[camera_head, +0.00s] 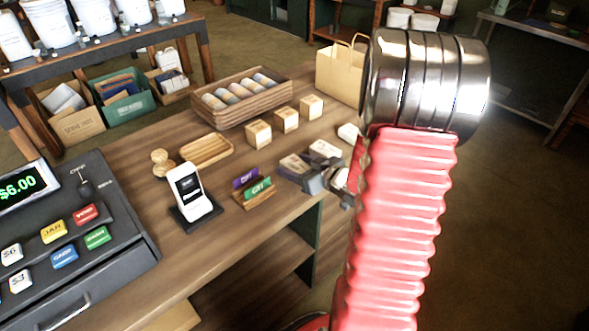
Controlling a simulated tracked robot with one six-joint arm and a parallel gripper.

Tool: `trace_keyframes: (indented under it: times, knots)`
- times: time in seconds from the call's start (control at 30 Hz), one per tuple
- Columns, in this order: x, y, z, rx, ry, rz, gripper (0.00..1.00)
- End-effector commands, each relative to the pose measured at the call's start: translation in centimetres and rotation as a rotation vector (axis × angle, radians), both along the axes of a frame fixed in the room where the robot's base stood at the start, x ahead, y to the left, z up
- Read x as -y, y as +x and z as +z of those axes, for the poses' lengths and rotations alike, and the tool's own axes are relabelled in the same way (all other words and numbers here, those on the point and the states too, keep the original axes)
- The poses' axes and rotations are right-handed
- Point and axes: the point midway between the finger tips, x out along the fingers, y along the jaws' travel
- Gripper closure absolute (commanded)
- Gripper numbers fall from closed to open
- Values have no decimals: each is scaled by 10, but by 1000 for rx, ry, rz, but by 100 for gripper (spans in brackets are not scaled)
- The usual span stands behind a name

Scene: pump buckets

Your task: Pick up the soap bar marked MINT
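Three small pale bars, which look like the soap bars, lie in a slanting row near the counter's right edge: a left bar (295,163), a middle bar (325,149) and a right bar (348,132) partly hidden by my arm. Their markings are too small to read, so I cannot tell which says MINT. My dark grey gripper (306,181) is just in front of the left and middle bars, low over the counter edge. It overlaps them in view; I see no bar clearly held. Whether its fingers are apart is unclear.
Three wooden cubes (286,120) stand behind the bars, with a wooden crate of rolls (268,97) and a paper bag (338,72) beyond. A card holder (254,195), card reader (190,193), wooden tray (206,152) and cash register (70,235) fill the left.

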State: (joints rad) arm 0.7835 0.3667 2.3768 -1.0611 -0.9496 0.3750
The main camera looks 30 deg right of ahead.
Motion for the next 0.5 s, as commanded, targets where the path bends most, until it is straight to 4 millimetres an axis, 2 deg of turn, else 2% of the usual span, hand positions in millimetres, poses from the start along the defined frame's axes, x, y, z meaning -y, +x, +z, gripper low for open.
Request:
trace_keyframes:
  times: [0.07,0.5]
  knots:
    - [0,0,0,0,0,0,47]
    - [0,0,0,0,0,0,78]
